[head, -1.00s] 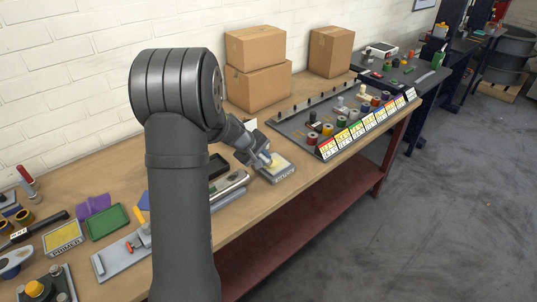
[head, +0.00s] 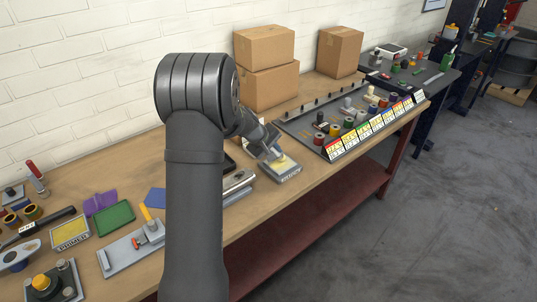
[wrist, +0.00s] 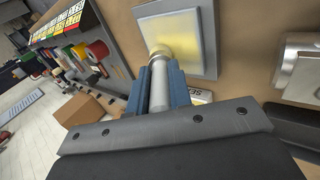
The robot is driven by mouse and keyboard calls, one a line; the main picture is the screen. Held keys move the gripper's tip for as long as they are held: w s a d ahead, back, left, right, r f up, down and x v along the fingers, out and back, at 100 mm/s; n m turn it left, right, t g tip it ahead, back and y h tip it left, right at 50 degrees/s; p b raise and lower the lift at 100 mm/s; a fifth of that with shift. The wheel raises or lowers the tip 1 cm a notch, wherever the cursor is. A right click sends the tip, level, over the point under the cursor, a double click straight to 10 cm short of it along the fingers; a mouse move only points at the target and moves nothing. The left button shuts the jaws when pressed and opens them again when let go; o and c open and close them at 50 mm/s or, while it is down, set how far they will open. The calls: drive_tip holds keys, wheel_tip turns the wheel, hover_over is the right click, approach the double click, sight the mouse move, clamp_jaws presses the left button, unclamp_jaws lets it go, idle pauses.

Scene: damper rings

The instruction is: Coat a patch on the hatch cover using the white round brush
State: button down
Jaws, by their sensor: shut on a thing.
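My gripper (head: 270,152) is shut on the white round brush (wrist: 159,78), its pale handle between the blue-grey fingers in the wrist view. The brush's cream round tip (wrist: 160,51) is at the near edge of a pale square panel, and seems to touch it. The panel sits on a grey plate (wrist: 209,70), seemingly the hatch cover, with a label on its front edge; the plate also shows in the head view (head: 286,177). Uneven yellow streaks (wrist: 188,40) cover part of the panel. The brush is mostly hidden in the head view.
A labelled yellow tray (head: 70,232), a green tray (head: 115,217) and a grey board (head: 132,252) with a red-handled part lie at left. Metal blocks (head: 238,186) sit just left of the plate. Boxes (head: 265,70) and a rack of coloured spools (head: 348,122) stand behind and right.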

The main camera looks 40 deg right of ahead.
drive_tip(key=shift+d, duration=2)
drive_tip(key=shift+w, duration=0.7)
drive_tip(key=shift+s+a, duration=0.1)
drive_tip(key=shift+a, duration=4.75)
wheel_tip(320, 180, up, 8)
drive_tip(key=shift+d, duration=0.1)
